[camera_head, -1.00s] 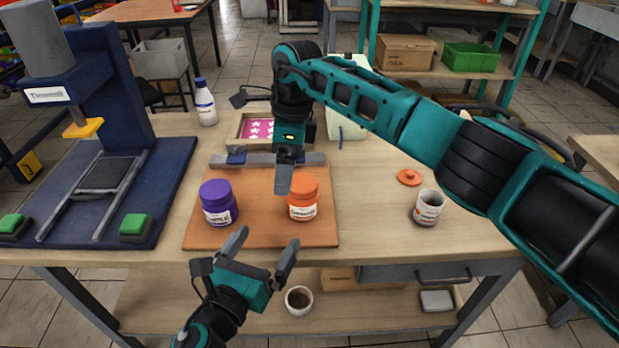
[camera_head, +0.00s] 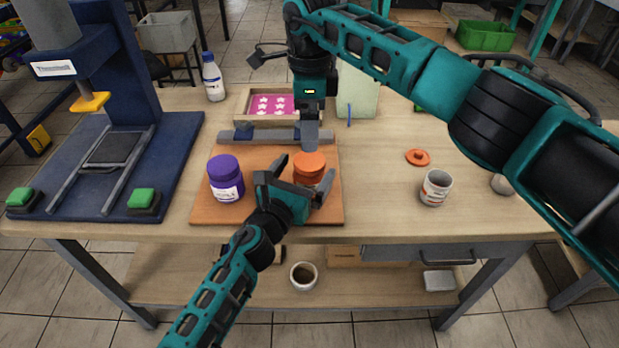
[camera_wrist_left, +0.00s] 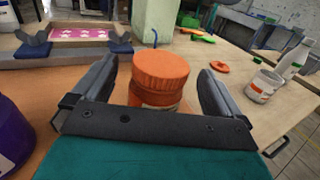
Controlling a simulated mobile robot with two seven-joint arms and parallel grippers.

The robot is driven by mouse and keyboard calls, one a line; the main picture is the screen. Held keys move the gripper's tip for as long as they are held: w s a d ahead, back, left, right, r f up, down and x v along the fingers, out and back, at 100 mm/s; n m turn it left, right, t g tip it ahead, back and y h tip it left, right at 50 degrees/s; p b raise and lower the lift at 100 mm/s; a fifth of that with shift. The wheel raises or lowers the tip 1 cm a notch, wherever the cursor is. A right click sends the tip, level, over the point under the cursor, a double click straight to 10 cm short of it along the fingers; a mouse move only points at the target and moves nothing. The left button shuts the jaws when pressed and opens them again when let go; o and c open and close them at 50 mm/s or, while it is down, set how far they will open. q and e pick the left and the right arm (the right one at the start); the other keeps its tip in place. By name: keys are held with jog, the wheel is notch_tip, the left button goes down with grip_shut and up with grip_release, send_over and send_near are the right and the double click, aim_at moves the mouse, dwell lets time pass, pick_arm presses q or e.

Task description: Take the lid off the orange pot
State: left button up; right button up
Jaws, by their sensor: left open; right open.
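The orange pot (camera_head: 309,168) stands upright on the brown board (camera_head: 215,213) with its orange lid on. It also shows in the left wrist view, where the ridged lid (camera_wrist_left: 160,69) faces me between the fingers. My left gripper (camera_head: 301,177) is open, its two fingers on either side of the pot and apart from it in the wrist view. My right gripper (camera_head: 310,134) is open above and just behind the pot, pointing down; its finger partly overlaps the lid's far edge in the head view, and contact cannot be told.
A purple pot (camera_head: 225,178) stands left of the orange pot. A blue press (camera_head: 110,150) fills the left side. A pink-patterned tray (camera_head: 268,106) is behind.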

pick_arm(q)
jog(key=shift+w+d, duration=0.25)
jog(key=shift+w, duration=0.25)
jog(key=shift+c, duration=0.5)
